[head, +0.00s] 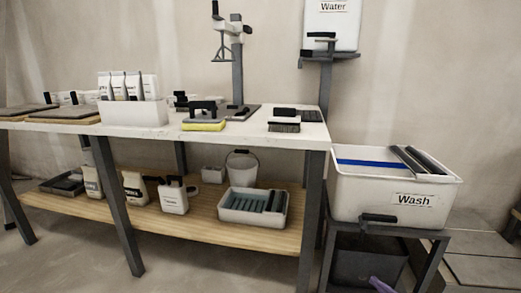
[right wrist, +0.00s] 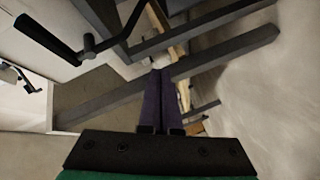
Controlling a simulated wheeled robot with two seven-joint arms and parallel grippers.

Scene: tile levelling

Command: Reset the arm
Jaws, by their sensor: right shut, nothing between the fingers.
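My right gripper (head: 381,284) shows only as a small purple piece at the bottom edge of the head view, low in front of the stand under the wash tub. In the right wrist view its two purple fingers (right wrist: 161,74) lie side by side, closed, with nothing between them. Dark metal bars and a black handle appear beyond the fingers in that view; I cannot tell how far off they are. My left gripper is not in view.
A white wash tub (head: 385,214) stands on a dark stand (head: 436,262) at the right. A long workbench (head: 309,136) with tools fills the left and middle. Its wooden lower shelf (head: 190,235) holds bottles, a bucket and a tray. Floor is open in front of the bench.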

